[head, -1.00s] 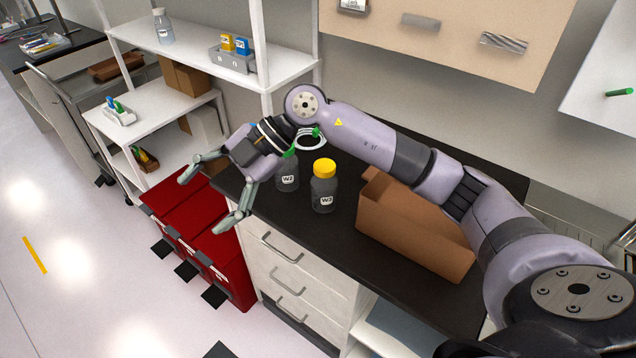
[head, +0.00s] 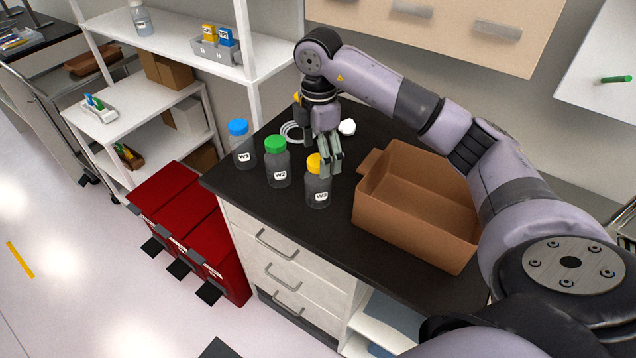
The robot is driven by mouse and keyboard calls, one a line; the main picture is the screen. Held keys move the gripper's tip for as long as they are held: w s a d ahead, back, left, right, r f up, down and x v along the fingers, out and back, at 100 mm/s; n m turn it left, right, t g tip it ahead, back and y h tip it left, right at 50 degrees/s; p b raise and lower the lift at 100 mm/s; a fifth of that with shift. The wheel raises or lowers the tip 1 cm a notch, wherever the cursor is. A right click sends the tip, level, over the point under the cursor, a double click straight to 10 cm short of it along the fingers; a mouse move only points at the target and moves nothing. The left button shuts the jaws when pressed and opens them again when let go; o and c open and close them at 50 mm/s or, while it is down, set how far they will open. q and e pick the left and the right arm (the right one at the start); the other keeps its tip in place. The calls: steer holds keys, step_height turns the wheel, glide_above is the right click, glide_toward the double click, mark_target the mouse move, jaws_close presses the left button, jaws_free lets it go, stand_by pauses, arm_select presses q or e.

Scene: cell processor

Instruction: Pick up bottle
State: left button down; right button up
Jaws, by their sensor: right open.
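Three clear bottles stand upright in a row on the black counter. The blue-capped bottle (head: 244,155) is at the left, the green-capped bottle (head: 278,172) in the middle, and the yellow-capped bottle (head: 317,192) at the right, nearest the box. My right gripper (head: 329,172) points down with its fingers at the yellow cap, overlapping its right side in the picture. It is open and holds nothing. I cannot tell whether a finger touches the cap. My left gripper is not in view.
An open brown box (head: 408,247) stands on the counter (head: 275,220) right of the bottles. A coiled white cable (head: 292,131) and a small white object (head: 347,127) lie behind. Red bins (head: 185,215) stand left of the drawers. White shelves (head: 190,70) are at the back left.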

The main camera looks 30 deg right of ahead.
mark_target(318, 182)
step_height(318, 182, down, 4)
steer(key=shift+r+p, duration=0.25)
steer(key=shift+p, duration=0.1)
step_height(318, 182, down, 5)
steer(key=shift+s+a+r+p, duration=0.1)
steer(key=shift+a+r+p, duration=0.1)
steer(key=shift+p, duration=1)
steer(key=shift+d+f, duration=0.1)
steer(key=shift+f, duration=0.4)
steer(key=shift+c, duration=0.2)
steer(key=c, duration=1.2)
